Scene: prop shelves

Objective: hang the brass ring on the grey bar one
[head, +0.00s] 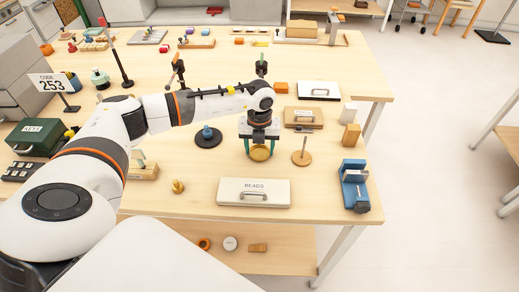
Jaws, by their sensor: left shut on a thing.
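My left gripper (260,147) points down over the right part of the table, its two fingers on either side of the brass ring (260,154). It is shut on the ring, which shows as a small gold round shape low between the fingertips, at or just above the tabletop. I cannot tell which thing is the grey bar. A round wooden base with a thin upright post (302,157) stands just right of the gripper, and a dark blue round base with a knob (208,137) stands to its left. My right gripper is not in view.
A wooden-fronted box (303,118) and a white box (320,90) lie behind. A brass piece (178,187) stands front left.

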